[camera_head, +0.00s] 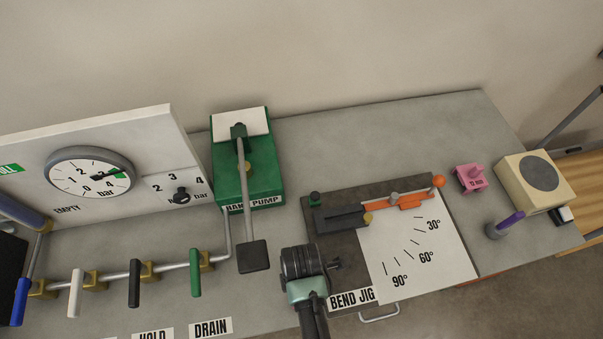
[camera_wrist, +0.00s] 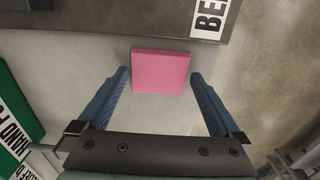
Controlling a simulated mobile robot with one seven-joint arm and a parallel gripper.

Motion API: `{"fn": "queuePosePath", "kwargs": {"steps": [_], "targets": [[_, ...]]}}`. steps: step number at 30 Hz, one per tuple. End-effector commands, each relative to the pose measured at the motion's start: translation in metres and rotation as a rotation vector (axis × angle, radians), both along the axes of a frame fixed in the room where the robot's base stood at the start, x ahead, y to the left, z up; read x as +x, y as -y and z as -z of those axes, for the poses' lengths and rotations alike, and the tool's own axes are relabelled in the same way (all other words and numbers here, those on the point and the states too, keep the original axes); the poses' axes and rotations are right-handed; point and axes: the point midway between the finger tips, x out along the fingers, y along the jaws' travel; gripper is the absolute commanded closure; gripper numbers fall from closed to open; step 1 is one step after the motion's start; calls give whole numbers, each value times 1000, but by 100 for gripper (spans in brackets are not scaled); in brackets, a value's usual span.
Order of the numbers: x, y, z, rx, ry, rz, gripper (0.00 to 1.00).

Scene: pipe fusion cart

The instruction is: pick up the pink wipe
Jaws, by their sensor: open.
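The pink wipe (camera_wrist: 160,71) is a flat, square pink piece on the grey bench top in the wrist view. My gripper (camera_wrist: 159,78) is open, with its blue fingers apart on the left and right of the wipe and the tips near its side edges. I see no contact between fingers and wipe; the height of the fingers above the bench is hard to tell. In the head view my wrist and arm (camera_head: 305,285) are at the bottom centre, and I cannot see the wipe there.
The bend jig (camera_head: 338,255) stands right of my arm, its dark edge just beyond the wipe. The green hand pump (camera_head: 262,180) with its lever is to the left. Valve handles (camera_head: 195,272) line the front left. A pink block (camera_head: 470,178) marked 12 mm sits far right.

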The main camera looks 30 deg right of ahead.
Motion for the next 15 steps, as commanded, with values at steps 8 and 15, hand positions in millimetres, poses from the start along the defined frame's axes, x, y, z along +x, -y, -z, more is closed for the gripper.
{"fn": "queuePosePath", "kwargs": {"steps": [8, 15], "targets": [[0, 0, 7, 0, 1, 0, 0], [0, 0, 7, 0, 1, 0, 32]]}}
